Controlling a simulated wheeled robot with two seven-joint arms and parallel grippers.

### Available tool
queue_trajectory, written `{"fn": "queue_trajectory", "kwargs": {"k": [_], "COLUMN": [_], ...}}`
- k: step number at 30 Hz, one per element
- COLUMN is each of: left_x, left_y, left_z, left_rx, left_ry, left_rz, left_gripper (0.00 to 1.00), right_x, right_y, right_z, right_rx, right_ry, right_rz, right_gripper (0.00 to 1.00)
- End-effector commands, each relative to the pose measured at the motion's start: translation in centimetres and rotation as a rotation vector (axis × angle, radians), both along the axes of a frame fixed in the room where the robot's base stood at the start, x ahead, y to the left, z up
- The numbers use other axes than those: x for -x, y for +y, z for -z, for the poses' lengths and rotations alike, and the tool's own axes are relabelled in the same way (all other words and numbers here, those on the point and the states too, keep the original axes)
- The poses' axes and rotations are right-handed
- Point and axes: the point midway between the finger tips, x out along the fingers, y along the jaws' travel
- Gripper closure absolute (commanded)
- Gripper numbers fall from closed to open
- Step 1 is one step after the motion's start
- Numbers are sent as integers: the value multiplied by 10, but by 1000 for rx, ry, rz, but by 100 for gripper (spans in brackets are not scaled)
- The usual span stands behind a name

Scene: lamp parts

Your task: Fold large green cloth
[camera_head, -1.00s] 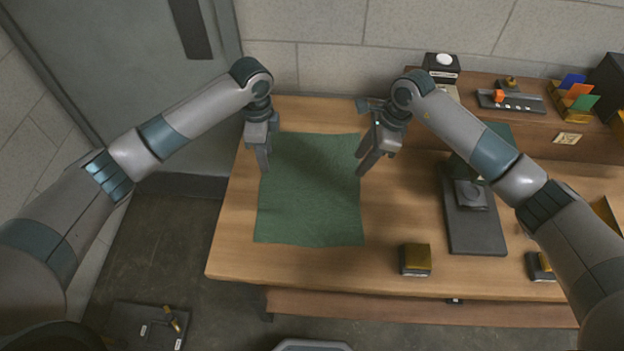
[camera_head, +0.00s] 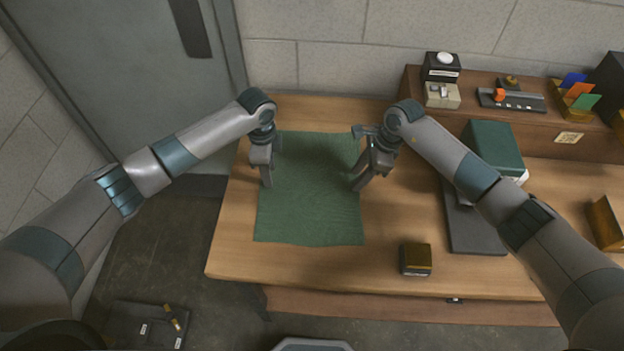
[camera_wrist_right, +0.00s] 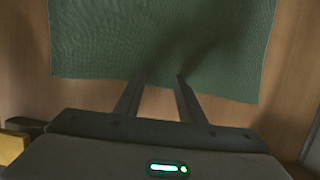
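The large green cloth (camera_head: 308,205) lies flat and unfolded on the wooden table, with slightly wavy edges. My left gripper (camera_head: 267,183) points down at the cloth's left edge, in its upper half; whether its fingers are apart is hidden from this angle. My right gripper (camera_head: 361,186) is at the cloth's right edge. In the right wrist view its two fingers (camera_wrist_right: 161,79) are apart, with tips over the edge of the cloth (camera_wrist_right: 165,38) and nothing seen held. I cannot tell whether either gripper touches the cloth.
A black and gold block (camera_head: 415,259) sits on the table (camera_head: 385,220) right of the cloth. A dark flat base (camera_head: 475,232) and a green box (camera_head: 494,148) are further right, partly behind my right arm. A raised shelf (camera_head: 540,120) holds small items.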

Motion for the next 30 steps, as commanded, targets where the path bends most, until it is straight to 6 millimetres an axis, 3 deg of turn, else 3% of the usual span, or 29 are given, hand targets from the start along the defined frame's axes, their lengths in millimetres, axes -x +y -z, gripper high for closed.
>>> {"fn": "queue_trajectory", "kwargs": {"k": [23, 30], "left_x": [0, 0], "left_y": [0, 0], "left_z": [4, 4], "left_rx": [0, 0], "left_ry": [0, 0], "left_rz": [1, 0], "left_gripper": [64, 90], "right_x": [1, 1], "right_y": [0, 0], "right_z": [3, 3], "right_rx": [1, 1], "right_ry": [1, 1], "right_rz": [1, 1], "right_gripper": [64, 90]}}
